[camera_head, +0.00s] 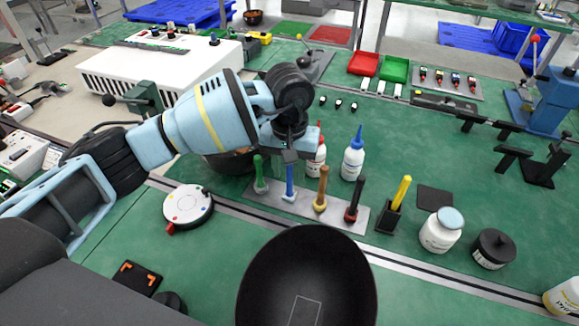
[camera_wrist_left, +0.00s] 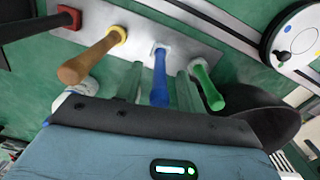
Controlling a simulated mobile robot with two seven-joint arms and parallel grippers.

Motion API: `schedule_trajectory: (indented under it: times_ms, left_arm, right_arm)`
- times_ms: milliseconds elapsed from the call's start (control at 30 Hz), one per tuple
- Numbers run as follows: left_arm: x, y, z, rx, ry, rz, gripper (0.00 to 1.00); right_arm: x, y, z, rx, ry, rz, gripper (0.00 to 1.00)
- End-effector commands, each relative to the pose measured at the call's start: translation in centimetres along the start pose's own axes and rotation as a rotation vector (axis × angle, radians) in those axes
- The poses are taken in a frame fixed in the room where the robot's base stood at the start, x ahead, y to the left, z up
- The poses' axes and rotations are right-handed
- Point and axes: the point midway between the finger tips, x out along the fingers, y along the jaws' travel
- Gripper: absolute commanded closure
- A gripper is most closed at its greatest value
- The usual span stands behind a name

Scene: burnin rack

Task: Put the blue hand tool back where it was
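The blue hand tool (camera_head: 290,182) stands upright in the metal rack plate (camera_head: 262,200), between a green-handled tool (camera_head: 260,175) and a wooden-handled tool (camera_head: 321,190). In the left wrist view the blue tool (camera_wrist_left: 160,78) has its lower end at a pale socket on the plate. My left gripper (camera_head: 289,156) is directly above it, pointing down. In the wrist view its two fingers (camera_wrist_left: 159,86) are open, one on each side of the blue handle, with a small gap to each. My right gripper is not in view.
A red-and-black-handled tool (camera_head: 354,197) and a yellow tool in a black holder (camera_head: 396,205) stand to the right. White bottles (camera_head: 353,160) and a dark bowl (camera_head: 228,163) are just behind the rack. A white round reel (camera_head: 188,206) lies left. A metal rail runs in front.

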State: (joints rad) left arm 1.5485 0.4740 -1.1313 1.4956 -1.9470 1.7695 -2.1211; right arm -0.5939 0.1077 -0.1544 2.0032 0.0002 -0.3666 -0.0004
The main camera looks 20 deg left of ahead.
Motion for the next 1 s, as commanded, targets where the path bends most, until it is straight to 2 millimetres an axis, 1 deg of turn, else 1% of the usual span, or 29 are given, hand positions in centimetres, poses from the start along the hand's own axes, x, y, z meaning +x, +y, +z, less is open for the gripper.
schedule_trajectory:
  times_ms: [67,167,267,500,633,800,1000]
  left_arm:
    - [-0.6,0.0,0.0,0.0,0.002,0.001,0.61]
    - [-1.6,0.1,-0.1,0.001,0.003,0.002,0.61]
    - [-3.3,0.0,-0.1,0.001,0.004,0.001,0.61]
    - [-8.2,0.1,-0.1,0.0,0.003,0.002,0.61]
    - [-10.2,0.1,-0.1,0.001,0.002,0.002,0.61]
    - [-11.8,0.1,0.0,0.0,0.0,0.001,0.61]
    - [-12.3,0.0,0.0,0.0,-0.001,0.001,0.61]
  right_arm:
    - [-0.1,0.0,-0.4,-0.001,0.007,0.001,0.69]
    - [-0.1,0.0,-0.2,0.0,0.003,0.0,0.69]
    - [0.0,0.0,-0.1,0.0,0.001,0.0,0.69]
    - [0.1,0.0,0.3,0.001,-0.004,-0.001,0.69]
    - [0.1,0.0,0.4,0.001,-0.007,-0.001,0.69]
    - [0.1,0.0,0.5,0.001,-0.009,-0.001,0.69]
    - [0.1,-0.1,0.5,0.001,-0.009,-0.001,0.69]
